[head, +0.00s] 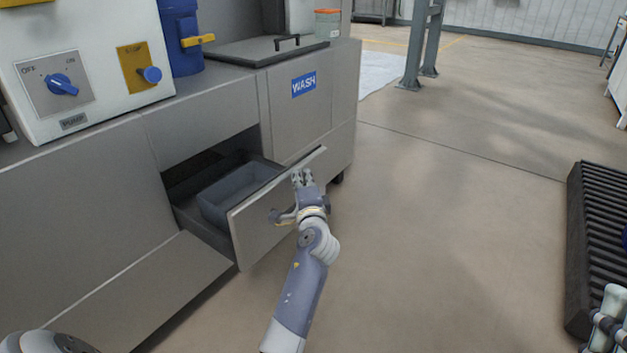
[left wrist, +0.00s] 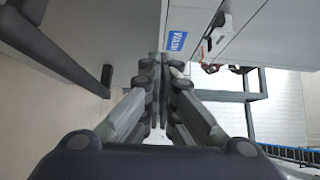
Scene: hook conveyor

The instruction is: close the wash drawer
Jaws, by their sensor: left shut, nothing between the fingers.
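The wash drawer (head: 262,228) is pulled out of the grey cabinet, its flat front standing away from the opening. A grey bin (head: 222,207) sits inside it. My left gripper (head: 302,174) is shut and empty, at the outer side of the drawer front near its right end. I cannot tell whether it touches the panel. In the left wrist view the closed fingers (left wrist: 160,62) point ahead, with the blue WASH label beyond them. Part of my right gripper (head: 606,318) shows at the lower right edge; its fingers are not clear.
A control box with a blue knob (head: 62,84) and a blue canister (head: 182,40) stand on top. A black roller conveyor (head: 600,235) lies at the right. The floor between is clear.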

